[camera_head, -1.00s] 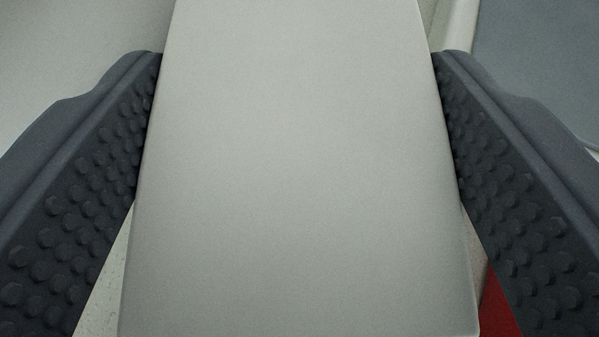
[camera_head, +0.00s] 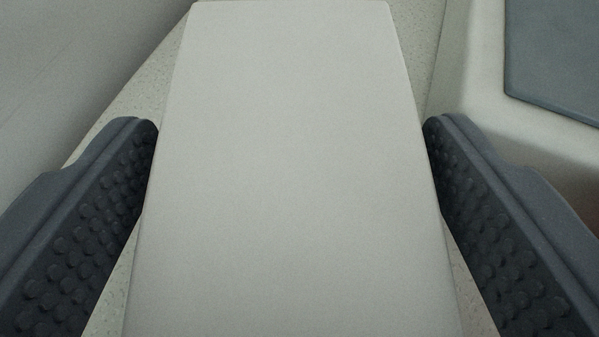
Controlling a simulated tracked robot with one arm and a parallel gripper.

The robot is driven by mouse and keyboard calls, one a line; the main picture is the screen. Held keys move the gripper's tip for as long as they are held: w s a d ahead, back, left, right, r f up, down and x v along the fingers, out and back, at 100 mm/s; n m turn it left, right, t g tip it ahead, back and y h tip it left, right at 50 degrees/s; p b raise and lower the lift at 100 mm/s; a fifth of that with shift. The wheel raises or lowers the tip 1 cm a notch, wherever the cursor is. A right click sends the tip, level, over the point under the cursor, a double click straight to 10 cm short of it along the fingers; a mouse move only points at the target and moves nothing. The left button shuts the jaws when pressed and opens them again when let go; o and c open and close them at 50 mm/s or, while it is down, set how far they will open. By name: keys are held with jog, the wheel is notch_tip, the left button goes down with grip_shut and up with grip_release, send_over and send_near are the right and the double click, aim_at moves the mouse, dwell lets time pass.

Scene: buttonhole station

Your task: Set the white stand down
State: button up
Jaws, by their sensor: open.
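The white stand (camera_head: 290,170) fills the middle of the view as a pale, smooth, flat-faced block. Its far edge shows near the top of the picture, and its near end runs out of the bottom. My gripper (camera_head: 291,130) is open, with one dark, studded finger on each side of the stand.
A speckled light surface (camera_head: 125,125) shows beside and beyond the stand. A grey, plain surface (camera_head: 70,60) lies at the upper left. At the right is a pale raised body (camera_head: 475,90) with a blue-grey panel (camera_head: 555,50), close to the right finger.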

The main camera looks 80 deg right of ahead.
jog(key=shift+r, duration=0.2)
jog(key=p+v, duration=0.2)
jog(key=v, duration=1)
jog(key=shift+p, duration=0.35)
